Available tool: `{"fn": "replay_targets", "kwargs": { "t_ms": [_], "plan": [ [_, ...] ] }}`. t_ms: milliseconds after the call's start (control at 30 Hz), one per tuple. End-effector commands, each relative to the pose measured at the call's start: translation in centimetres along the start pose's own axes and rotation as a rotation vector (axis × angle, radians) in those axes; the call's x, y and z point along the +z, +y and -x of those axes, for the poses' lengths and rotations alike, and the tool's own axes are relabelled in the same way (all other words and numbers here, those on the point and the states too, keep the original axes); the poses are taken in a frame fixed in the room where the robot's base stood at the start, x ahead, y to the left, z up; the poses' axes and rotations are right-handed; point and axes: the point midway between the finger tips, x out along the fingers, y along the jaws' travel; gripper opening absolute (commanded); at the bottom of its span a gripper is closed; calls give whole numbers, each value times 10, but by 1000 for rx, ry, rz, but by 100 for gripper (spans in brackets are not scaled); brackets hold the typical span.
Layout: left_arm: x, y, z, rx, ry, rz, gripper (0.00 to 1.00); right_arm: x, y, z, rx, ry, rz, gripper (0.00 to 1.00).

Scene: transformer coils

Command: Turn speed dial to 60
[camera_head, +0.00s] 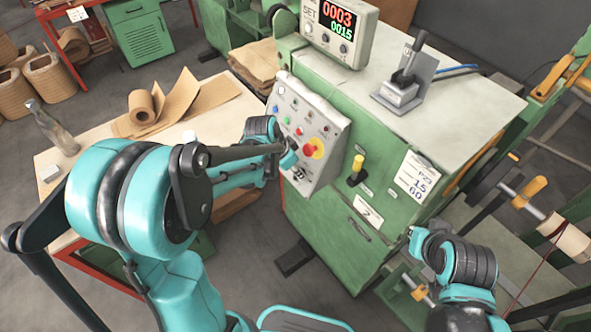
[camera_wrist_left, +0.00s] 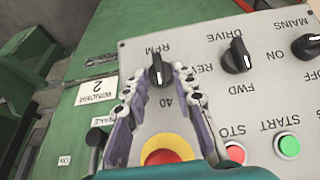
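The speed dial, a black knob marked RPM (camera_wrist_left: 160,73), is on the light grey control panel (camera_wrist_left: 202,55). Its white pointer line is near the "40" label; the other scale numbers are hidden. My left gripper (camera_wrist_left: 159,74) is open, with one finger on each side of the dial and small gaps between. In the head view the left gripper (camera_head: 290,158) is at the panel's lower part and the dial is hard to make out. My right arm is at the lower right in the head view; its fingers cannot be made out.
A red and yellow emergency stop (camera_wrist_left: 166,152) is just beside the left fingers. DRIVE (camera_wrist_left: 237,57) and MAINS (camera_wrist_left: 307,46) knobs, a red stop button (camera_wrist_left: 236,152) and a green start button (camera_wrist_left: 287,145) are nearby. A card (camera_head: 417,177) shows 15 and 60.

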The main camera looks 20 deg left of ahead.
Motion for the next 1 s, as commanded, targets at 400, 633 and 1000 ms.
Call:
{"fn": "replay_targets", "kwargs": {
  "t_ms": [400,633,1000],
  "plan": [
    [0,3,0,-59,-1,-61,0,1,0,-1,0,0,0,0],
    [1,8,-1,-177,0,-178,0,3,0,-4,0,0,0,0],
    [3,13,-4,-396,0,-393,0,12,0,-17,0,0,0,0]
  ]
}}
